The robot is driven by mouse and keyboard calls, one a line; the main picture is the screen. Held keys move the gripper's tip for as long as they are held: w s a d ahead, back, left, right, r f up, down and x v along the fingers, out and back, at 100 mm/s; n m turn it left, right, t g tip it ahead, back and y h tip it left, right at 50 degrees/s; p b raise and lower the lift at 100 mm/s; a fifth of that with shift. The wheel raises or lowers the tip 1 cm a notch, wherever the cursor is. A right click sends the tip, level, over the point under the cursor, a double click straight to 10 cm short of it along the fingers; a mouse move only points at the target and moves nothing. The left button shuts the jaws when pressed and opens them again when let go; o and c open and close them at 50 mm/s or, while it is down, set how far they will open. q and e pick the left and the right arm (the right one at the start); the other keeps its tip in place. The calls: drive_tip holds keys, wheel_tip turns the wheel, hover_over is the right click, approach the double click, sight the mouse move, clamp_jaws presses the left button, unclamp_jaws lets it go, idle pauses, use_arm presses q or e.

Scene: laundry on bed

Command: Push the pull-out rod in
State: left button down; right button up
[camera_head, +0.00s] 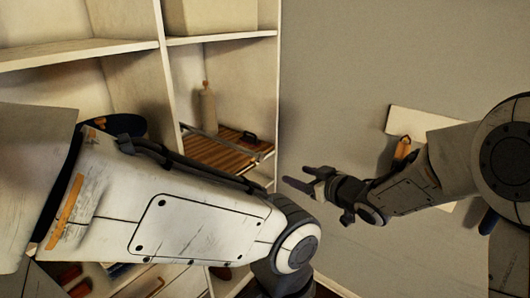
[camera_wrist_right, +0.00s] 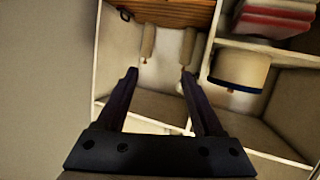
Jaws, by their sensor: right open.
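A thin grey rod (camera_head: 222,138), which looks like the pull-out rod, runs along the front of a wooden slatted shelf (camera_head: 208,150) in the cabinet's right column. My right gripper (camera_head: 296,176) is open and empty, to the right of the rod and a little lower in the head view, apart from it. In the right wrist view the open fingers (camera_wrist_right: 158,74) point at the cabinet with nothing between them. The slatted wood (camera_wrist_right: 175,10) shows at the top there; I cannot make out the rod in that view. My left arm crosses the foreground; its gripper is out of frame.
A pale bottle-shaped object (camera_head: 208,108) and a small dark item (camera_head: 249,136) are on the slatted shelf. The white cabinet (camera_head: 276,75) has its right edge beside the grey wall (camera_head: 340,80).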

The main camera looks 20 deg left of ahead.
sight(262, 158)
drive_tip(key=a+n+g+y+p, duration=0.1)
drive_tip(key=a+y, duration=0.1)
drive_tip(key=a, duration=0.1)
drive_tip(key=w+a+r+n+g+y+p, duration=0.1)
drive_tip(key=a+y+p, duration=0.1)
drive_tip(key=a, duration=0.2)
drive_tip(key=w+a+r+n+g+y+p, duration=0.1)
drive_tip(key=a+y+p, duration=0.1)
drive_tip(key=a, duration=0.2)
drive_tip(key=shift+w, duration=0.15)
drive_tip(key=shift+w+a+f, duration=0.15)
drive_tip(key=shift+a, duration=0.35)
clamp_jaws()
idle(0.9)
